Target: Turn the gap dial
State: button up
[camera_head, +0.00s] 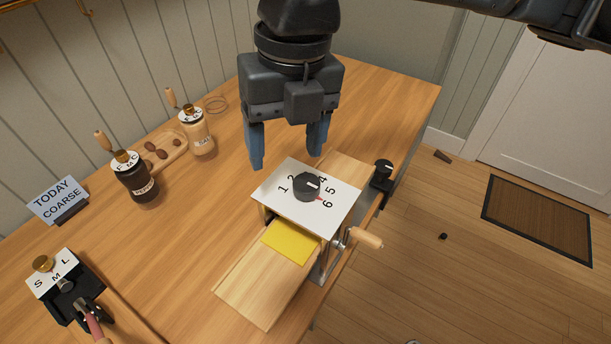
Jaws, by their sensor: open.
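A yellow piece (290,243) lies on the wooden board (255,290) in front. A black clamp (381,180) holds at the table's right edge. Two grinders (133,180) and a "TODAY COARSE" sign (58,200) stand left. An S-M-L device (70,285) sits front left.

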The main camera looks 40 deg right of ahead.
aim_at(307, 183)
jog(key=d, duration=0.1)
jog(key=d+h, duration=0.1)
jog(key=shift+s+d+f, duration=0.1)
jog(key=shift+s+d, duration=0.2)
jog(key=shift+s, duration=0.05)
jog(key=shift+d+f, duration=0.1)
jog(key=shift+f, duration=3.75)
jog(key=shift+c, duration=0.3)
jog(key=c, duration=1)
